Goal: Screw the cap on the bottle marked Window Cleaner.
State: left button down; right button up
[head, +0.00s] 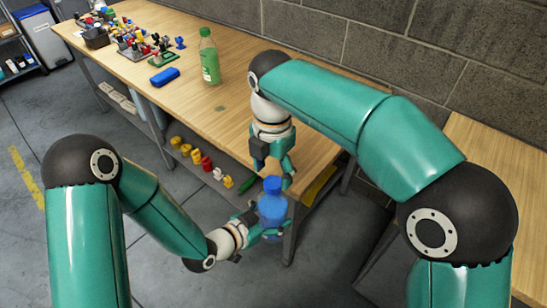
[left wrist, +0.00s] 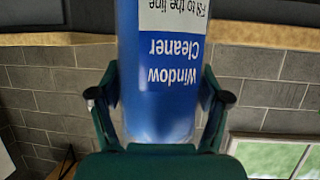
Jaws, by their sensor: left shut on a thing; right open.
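A blue bottle (head: 272,210) is held upright, off the table's front corner. A blue top (head: 272,184), which looks like the cap, sits on the bottle's neck; I cannot tell how tightly. My right gripper (head: 274,172) is open, pointing down just above and around this top. Its fingers partly hide the view there.
The wooden table (head: 215,118) holds a green bottle (head: 209,57), a blue block (head: 164,77) and a rack of small coloured parts (head: 135,40). A lower shelf carries several yellow, red and white items (head: 195,157). A block wall (head: 400,40) stands behind.

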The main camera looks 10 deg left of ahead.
aim_at(273, 182)
jog(key=shift+f, duration=1.65)
